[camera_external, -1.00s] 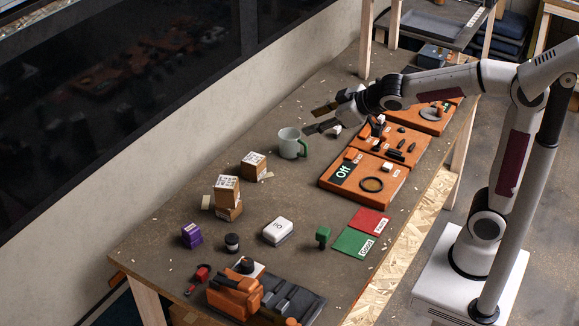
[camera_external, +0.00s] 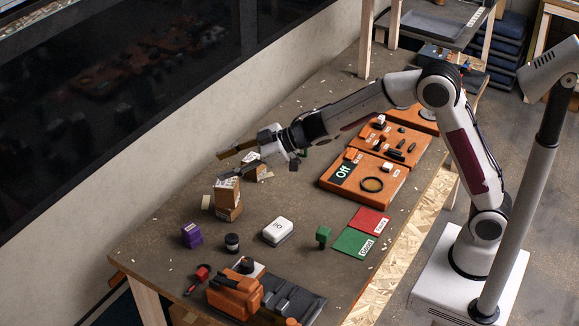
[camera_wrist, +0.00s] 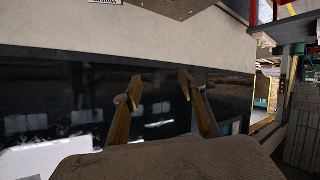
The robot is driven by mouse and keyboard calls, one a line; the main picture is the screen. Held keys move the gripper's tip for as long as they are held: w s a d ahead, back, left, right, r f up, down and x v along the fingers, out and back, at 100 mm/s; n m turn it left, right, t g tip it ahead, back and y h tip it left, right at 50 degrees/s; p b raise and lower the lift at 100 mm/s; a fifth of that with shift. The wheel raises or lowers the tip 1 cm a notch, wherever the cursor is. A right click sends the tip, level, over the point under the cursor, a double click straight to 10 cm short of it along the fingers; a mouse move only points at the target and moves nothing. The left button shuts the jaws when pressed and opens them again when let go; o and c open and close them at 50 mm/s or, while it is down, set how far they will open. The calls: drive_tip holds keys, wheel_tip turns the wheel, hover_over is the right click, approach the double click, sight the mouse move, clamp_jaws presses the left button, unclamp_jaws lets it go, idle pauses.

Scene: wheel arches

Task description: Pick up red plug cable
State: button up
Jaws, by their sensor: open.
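The red plug cable (camera_external: 202,273) lies at the near left end of the table, a red plug head with a dark cable trailing down-left. My gripper (camera_external: 232,163) is open and empty, above the cardboard boxes, well up the table from the plug. Its two fingers (camera_wrist: 160,88) show apart in the wrist view with nothing between them. That view faces the wall and the dark window, so the plug does not show there.
Stacked cardboard boxes (camera_external: 227,196) stand below my gripper. A purple block (camera_external: 191,236), a black round piece (camera_external: 232,243) and a white box (camera_external: 277,230) stand nearby. An orange tool (camera_external: 236,294) lies right of the plug. Green (camera_external: 355,243) and red (camera_external: 370,221) mats lie right.

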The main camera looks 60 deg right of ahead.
drive_tip(key=a+f+n+g+y, duration=0.3)
drive_tip(key=a+f+y, duration=0.1)
drive_tip(key=a+f, duration=0.5)
drive_tip(key=n+g+y, duration=0.2)
drive_tip(key=g, duration=0.1)
hover_over(201, 271)
drive_tip(key=s+d, duration=0.1)
drive_tip(key=d, duration=0.2)
wheel_tip(201, 271, down, 6)
drive_tip(key=shift+s+d+f, duration=0.15)
drive_tip(key=shift+s+d, duration=0.05)
drive_tip(key=shift+f, duration=1.75)
drive_tip(key=shift+f+m, duration=0.1)
drive_tip(key=shift+m, duration=0.2)
drive_tip(key=shift+f, duration=0.55)
drive_tip(key=shift+w+a+f, duration=0.15)
drive_tip(key=shift+a+f, duration=0.2)
drive_tip(key=shift+f, duration=0.35)
drive_tip(key=shift+w+a+f, duration=0.15)
drive_tip(key=shift+a+f, duration=0.2)
drive_tip(key=shift+f, duration=0.35)
drive_tip(key=shift+w+a+f, duration=0.25)
drive_tip(key=shift+a, duration=0.35)
